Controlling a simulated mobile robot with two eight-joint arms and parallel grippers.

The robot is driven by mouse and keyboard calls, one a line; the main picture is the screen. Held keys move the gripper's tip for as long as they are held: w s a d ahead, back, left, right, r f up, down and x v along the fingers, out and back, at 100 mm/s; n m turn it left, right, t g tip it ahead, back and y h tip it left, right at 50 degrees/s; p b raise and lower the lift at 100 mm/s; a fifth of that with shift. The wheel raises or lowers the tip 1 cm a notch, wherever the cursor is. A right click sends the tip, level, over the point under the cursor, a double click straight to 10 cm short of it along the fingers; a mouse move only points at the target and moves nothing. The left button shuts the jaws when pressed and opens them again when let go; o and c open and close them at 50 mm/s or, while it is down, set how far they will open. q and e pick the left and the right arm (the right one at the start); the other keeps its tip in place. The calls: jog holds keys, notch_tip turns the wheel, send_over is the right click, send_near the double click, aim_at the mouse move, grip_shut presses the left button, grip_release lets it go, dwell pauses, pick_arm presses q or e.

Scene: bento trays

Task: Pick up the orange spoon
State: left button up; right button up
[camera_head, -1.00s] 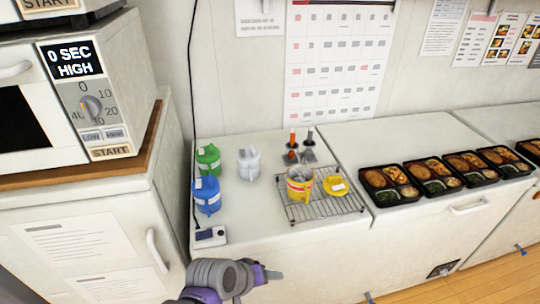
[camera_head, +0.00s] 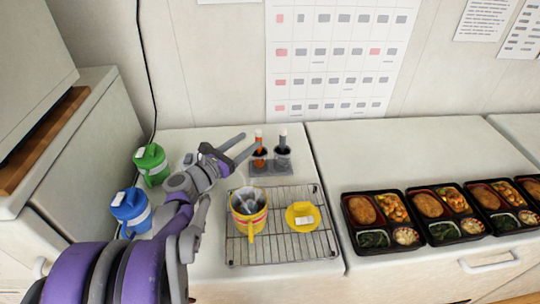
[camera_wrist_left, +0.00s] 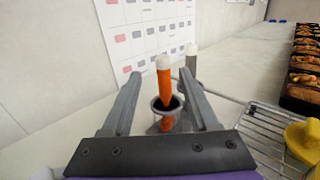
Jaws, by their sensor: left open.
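The orange spoon (camera_head: 259,142) stands upright in a holder (camera_head: 271,168) at the back of the white counter, its handle with a white tip pointing up. A grey-handled utensil (camera_head: 283,141) stands beside it on the right. My left gripper (camera_head: 242,144) is open, just left of the orange spoon in the head view. In the left wrist view the orange handle (camera_wrist_left: 165,86) shows between and beyond the two open fingers; I see no contact. The spoon's lower end is hidden in its cup. My right gripper is not in view.
A yellow cup (camera_head: 248,213) with utensils and a yellow lid (camera_head: 302,216) sit on a wire rack (camera_head: 285,246) in front. Green (camera_head: 151,164) and blue (camera_head: 131,211) containers stand left. Bento trays (camera_head: 374,222) line the right. A wall stands behind.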

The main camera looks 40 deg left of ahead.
pick_arm(q)
jog(key=w+d+f, duration=0.1)
jog(key=w+f, duration=0.1)
jog(key=w, duration=0.6)
jog(key=shift+d, duration=0.1)
grip_shut()
